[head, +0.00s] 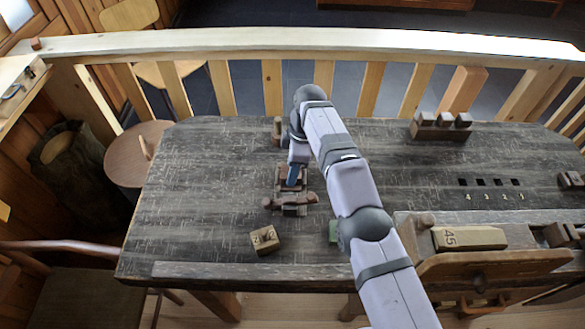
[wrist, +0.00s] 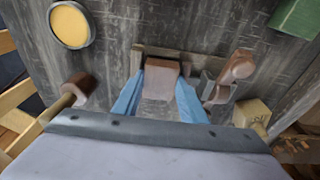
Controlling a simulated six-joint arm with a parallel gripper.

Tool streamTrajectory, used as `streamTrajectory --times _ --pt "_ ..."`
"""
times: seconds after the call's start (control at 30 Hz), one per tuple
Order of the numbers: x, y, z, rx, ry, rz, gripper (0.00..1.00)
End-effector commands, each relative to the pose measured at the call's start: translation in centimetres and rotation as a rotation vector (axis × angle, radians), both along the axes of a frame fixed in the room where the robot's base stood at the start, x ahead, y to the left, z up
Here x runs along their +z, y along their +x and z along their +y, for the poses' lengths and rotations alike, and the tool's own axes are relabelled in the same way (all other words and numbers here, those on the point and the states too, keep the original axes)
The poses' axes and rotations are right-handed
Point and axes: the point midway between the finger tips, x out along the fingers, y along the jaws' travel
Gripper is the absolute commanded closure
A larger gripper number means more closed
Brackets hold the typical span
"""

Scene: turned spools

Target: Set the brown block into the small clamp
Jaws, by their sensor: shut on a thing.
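The brown block (wrist: 161,84) is between the two blue fingers of my gripper (wrist: 160,98) in the wrist view. My gripper is shut on it. The small clamp (wrist: 215,90) has a grey frame and a brown screw handle at the right in that view. In the head view, my gripper (head: 292,176) points down over the clamp (head: 292,207), whose crosswise handle faces the table's front. The block is at the clamp's frame; whether it rests on the bed or hangs just above it, I cannot tell. My fingers hide part of both.
A numbered wooden block (head: 265,240) lies in front of the clamp, and a green block (head: 333,231) to its right. A mallet-like wooden piece (wrist: 75,92) stands behind. A round yellow-topped tin (wrist: 70,26) is nearby. A larger vise (head: 480,262) is at the right front.

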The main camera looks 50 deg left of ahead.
Motion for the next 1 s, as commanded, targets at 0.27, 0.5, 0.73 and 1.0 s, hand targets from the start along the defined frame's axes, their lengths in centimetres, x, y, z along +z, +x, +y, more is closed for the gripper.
streamTrajectory --times 0.27,0.5,0.73,1.0 --pt "-0.4 -0.1 -0.2 0.0 -0.009 0.004 0.4" --pt "-0.6 -0.2 -0.3 0.001 -0.013 0.007 0.4" --pt "-0.4 -0.3 -0.3 0.002 -0.015 0.009 0.4" --pt "1.1 -0.2 -0.2 0.002 -0.01 0.006 0.4"
